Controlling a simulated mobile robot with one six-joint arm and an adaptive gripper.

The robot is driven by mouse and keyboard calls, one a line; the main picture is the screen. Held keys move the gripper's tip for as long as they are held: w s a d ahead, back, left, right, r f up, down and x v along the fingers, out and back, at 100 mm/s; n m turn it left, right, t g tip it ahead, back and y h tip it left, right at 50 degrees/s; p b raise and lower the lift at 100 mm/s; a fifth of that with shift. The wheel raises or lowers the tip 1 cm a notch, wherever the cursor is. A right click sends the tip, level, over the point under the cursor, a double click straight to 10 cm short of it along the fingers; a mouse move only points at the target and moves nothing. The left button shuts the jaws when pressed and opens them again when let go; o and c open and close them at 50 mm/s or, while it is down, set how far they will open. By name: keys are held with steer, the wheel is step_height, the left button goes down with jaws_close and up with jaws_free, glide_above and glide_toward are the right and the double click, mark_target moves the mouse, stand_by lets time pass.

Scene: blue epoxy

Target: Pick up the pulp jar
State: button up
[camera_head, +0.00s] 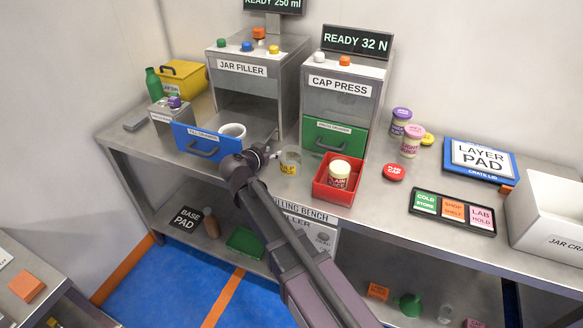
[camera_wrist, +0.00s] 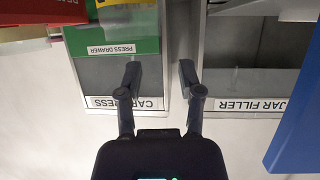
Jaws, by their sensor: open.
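The pulp jar (camera_head: 290,161) is a clear, open-looking jar with a yellow label. It stands upright on the bench between the jar filler and the cap press in the head view. My gripper (camera_head: 264,153) is just left of the jar in that view, and whether they touch cannot be told. In the wrist view my gripper (camera_wrist: 159,78) has its two fingers apart with nothing between them.
The blue filler drawer (camera_head: 205,146) is pulled out with a white cup (camera_head: 232,131) in it. The green press drawer (camera_head: 335,137) is behind. A red lid (camera_head: 393,172) lies further right.

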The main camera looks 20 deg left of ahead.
mark_target(291, 162)
steer(key=shift+x, duration=0.8)
steer(key=shift+f+b+x, duration=0.2)
steer(key=shift+b+x, duration=0.4)
steer(key=shift+x, duration=0.35)
steer(key=shift+f+b+x, duration=0.15)
steer(key=shift+b+x, duration=0.45)
steer(key=shift+x, duration=0.35)
steer(key=shift+w+d+f, duration=0.1)
steer(key=shift+w+f, duration=0.05)
steer(key=shift+w, duration=0.35)
jaws_close()
